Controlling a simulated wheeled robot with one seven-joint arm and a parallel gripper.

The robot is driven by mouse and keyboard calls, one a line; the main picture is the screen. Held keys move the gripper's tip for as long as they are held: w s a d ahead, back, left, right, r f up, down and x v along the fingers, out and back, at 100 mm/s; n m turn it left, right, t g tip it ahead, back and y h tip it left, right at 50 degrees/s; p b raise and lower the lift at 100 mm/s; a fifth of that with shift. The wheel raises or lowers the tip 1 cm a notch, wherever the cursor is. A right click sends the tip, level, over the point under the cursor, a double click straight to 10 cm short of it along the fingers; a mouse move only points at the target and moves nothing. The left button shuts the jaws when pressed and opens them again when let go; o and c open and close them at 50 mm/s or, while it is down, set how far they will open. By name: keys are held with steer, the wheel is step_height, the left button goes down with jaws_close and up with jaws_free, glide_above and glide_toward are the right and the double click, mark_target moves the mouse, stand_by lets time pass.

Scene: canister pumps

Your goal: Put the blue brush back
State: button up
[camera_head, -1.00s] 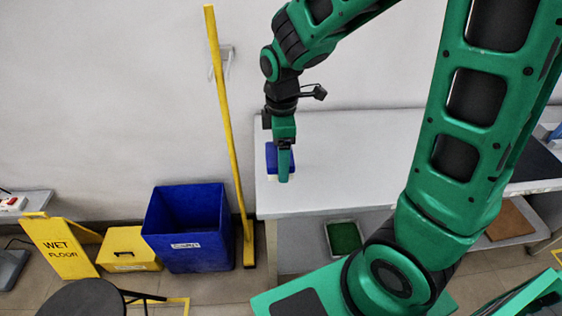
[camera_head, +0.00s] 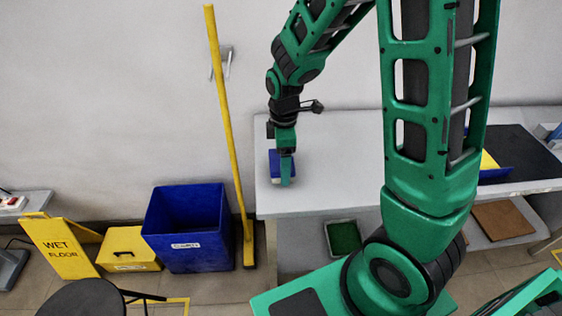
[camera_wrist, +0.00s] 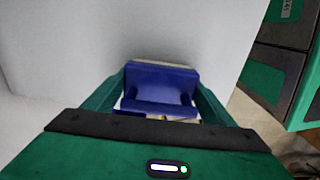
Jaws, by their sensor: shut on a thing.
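The blue brush (camera_head: 276,163) is at the left end of the white table (camera_head: 330,190), with its pale underside low against or just above the tabletop; I cannot tell which. My gripper (camera_head: 286,180) points down and is shut on the brush. In the wrist view the blue brush body (camera_wrist: 160,85) sits between the two green fingers of my gripper (camera_wrist: 160,100), with a pale strip along its far edge. Fingers hide part of the brush in the head view.
A blue bin (camera_head: 188,232), a yellow broom (camera_head: 226,130), a yellow box (camera_head: 128,250) and a wet floor sign (camera_head: 60,245) stand left of the table. A tray with a green mat (camera_head: 344,237) is on the lower shelf. A dark mat (camera_head: 520,158) lies at the table's right.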

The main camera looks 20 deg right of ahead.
steer(key=o, duration=1.2)
step_height(320, 180, up, 12)
steer(key=shift+r, duration=0.1)
steer(key=s+d+r+m, duration=0.1)
steer(key=s+d+m, duration=0.7)
steer(key=s+m, duration=0.2)
steer(key=s+d+r+m, duration=0.2)
steer(key=s+d+m, duration=0.6)
steer(key=s, duration=0.5)
steer(key=shift+d+m, duration=0.35)
steer(key=shift+m, duration=1.05)
steer(key=shift+s, duration=0.1)
